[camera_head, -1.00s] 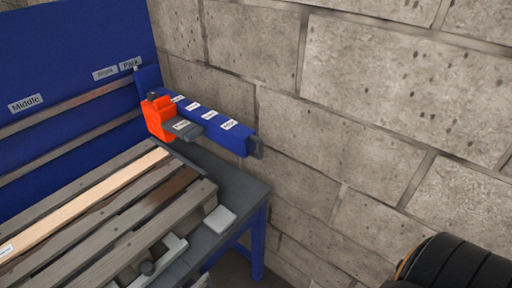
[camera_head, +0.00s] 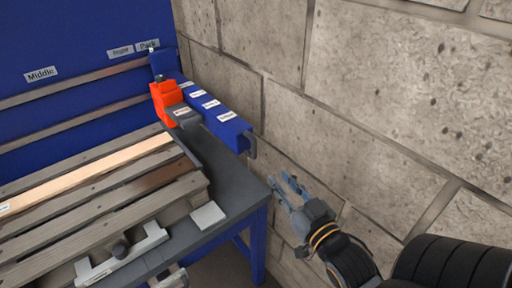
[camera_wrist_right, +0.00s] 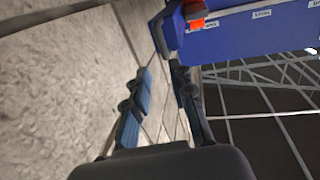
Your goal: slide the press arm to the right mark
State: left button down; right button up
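The press arm appears to be the blue beam (camera_head: 221,118) that sticks out from the blue back panel, close to the "Park" label (camera_head: 148,45). The "Right" label (camera_head: 121,52) is just left of that one. An orange-red block (camera_head: 165,99) with a grey part sits on the beam, and a dark grey piece (camera_head: 251,147) is at its near end. My right gripper (camera_head: 282,180) is open and empty, below and right of the beam's near end, apart from it. The right wrist view shows the open fingers (camera_wrist_right: 163,80) with the beam (camera_wrist_right: 250,36) beyond them.
A slatted wooden pallet (camera_head: 90,205) lies on a grey table (camera_head: 238,188) with blue legs. A metal clamp (camera_head: 122,256) is at the pallet's front edge. The "Middle" label (camera_head: 41,74) is further left on the panel. A stone block wall (camera_head: 390,110) stands close on the right.

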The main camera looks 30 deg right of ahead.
aim_at(255, 149)
jog(key=w+p, duration=0.1)
jog(key=w, duration=0.3)
jog(key=w+p, duration=0.1)
jog(key=w, duration=0.3)
jog(key=w+d+p, duration=0.1)
jog(key=w, duration=0.4)
jog(key=shift+d+r, duration=0.1)
jog(key=shift+r, duration=0.2)
jog(key=shift+w, duration=0.4)
jog(key=shift+f, duration=0.1)
grip_shut()
